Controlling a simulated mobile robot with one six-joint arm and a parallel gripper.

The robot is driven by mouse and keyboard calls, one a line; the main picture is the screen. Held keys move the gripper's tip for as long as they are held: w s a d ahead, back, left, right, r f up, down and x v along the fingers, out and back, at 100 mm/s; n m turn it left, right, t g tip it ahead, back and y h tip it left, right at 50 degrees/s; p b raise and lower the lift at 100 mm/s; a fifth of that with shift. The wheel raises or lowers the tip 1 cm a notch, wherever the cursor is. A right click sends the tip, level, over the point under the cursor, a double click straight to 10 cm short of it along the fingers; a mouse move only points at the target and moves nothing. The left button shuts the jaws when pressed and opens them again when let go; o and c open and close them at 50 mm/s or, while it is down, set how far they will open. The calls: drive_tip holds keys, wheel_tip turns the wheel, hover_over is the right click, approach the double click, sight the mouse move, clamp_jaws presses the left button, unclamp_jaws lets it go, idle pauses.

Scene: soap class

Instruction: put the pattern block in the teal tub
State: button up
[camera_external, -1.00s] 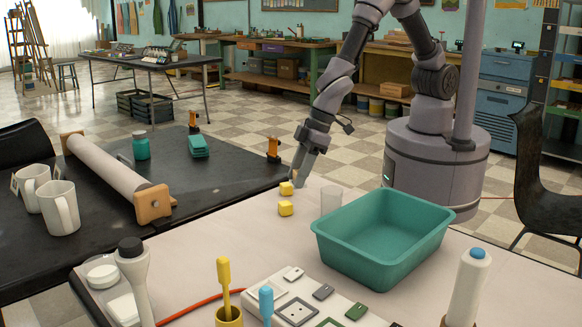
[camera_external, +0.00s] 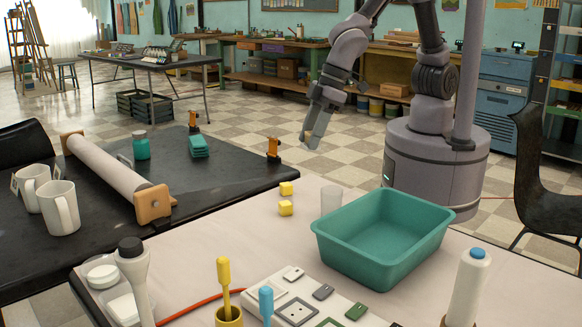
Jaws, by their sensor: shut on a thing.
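The teal tub (camera_external: 382,238) stands open and empty on the pale table at the right. My gripper (camera_external: 311,140) is raised beyond the table's far edge, behind and left of the tub, pointing down. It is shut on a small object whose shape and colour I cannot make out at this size. I cannot tell which thing is the pattern block.
A clear cup (camera_external: 331,199) stands just left of the tub. A white bottle with a blue top (camera_external: 467,287) is at the front right. A grey panel (camera_external: 300,308) and a yellow-handled tool (camera_external: 224,280) are in front. A black table (camera_external: 100,255) adjoins on the left.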

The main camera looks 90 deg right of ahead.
drive_tip(key=s+a+r+n+p, duration=0.1)
drive_tip(key=s+a+n+p, duration=0.35)
drive_tip(key=a, duration=0.95)
drive_tip(key=g+y+p, duration=0.1)
drive_tip(key=y+p, duration=0.1)
drive_tip(key=p, duration=0.2)
hover_over(379, 255)
drive_tip(key=d, duration=0.1)
drive_tip(key=f+b, duration=0.1)
drive_tip(key=f, duration=0.4)
drive_tip(key=f+b, duration=0.2)
drive_tip(key=f, duration=0.3)
drive_tip(key=s+f+b, duration=0.1)
drive_tip(key=f+b, duration=0.1)
drive_tip(key=f, duration=0.4)
drive_tip(key=shift+a+f, duration=0.1)
drive_tip(key=shift+f, duration=0.1)
drive_tip(key=shift+f+b, duration=0.1)
drive_tip(key=shift+b, duration=0.3)
drive_tip(key=o, duration=1.3)
drive_tip(key=shift+o, duration=0.2)
